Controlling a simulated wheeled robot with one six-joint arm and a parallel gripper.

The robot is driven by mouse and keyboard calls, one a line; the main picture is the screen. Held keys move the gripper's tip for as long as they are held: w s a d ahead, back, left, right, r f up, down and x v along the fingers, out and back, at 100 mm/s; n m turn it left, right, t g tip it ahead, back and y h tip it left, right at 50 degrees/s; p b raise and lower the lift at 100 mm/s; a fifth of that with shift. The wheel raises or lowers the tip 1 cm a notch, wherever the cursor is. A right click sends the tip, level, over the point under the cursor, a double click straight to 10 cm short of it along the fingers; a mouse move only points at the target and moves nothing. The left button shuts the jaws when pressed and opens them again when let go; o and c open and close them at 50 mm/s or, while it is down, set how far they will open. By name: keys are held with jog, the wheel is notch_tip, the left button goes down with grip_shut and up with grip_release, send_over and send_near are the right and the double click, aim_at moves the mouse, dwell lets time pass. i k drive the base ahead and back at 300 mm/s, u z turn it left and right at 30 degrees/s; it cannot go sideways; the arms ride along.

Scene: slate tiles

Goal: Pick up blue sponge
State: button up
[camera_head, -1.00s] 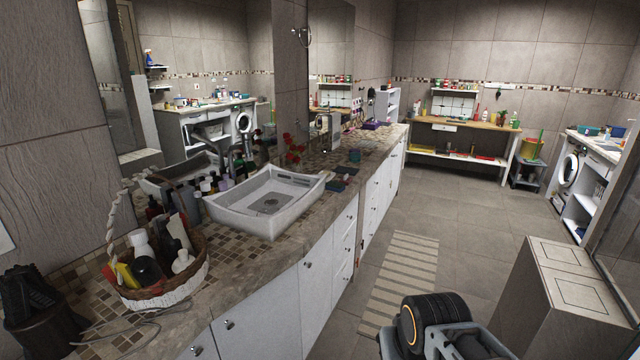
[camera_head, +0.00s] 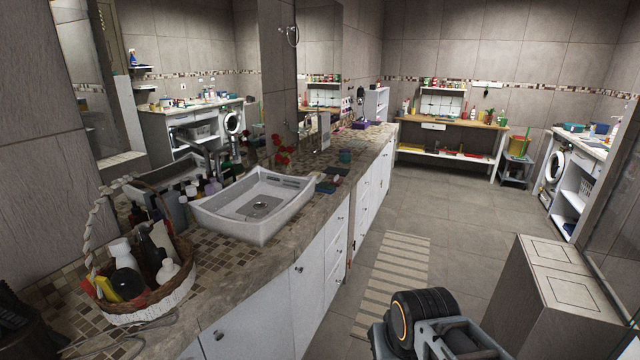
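A small flat bluish item (camera_head: 334,171) lies on the stone counter just right of the white sink. It may be the blue sponge, but it is too small to tell for sure. My arm (camera_head: 425,320) shows at the bottom, in front of the floor and well apart from the counter items. My gripper is not visible.
The counter (camera_head: 262,262) runs along the left with a white sink (camera_head: 255,205) and a wicker basket (camera_head: 150,303) of bottles. A beige box unit (camera_head: 570,300) stands at right. A striped mat (camera_head: 395,280) lies on the floor; the tiles beyond are clear.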

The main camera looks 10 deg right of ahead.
aim_at(322, 187)
jog(key=z, duration=0.65)
jog(key=i, duration=2.45)
jog(key=u, duration=1.15)
jog(key=i, duration=0.4)
jog(key=u, duration=0.3)
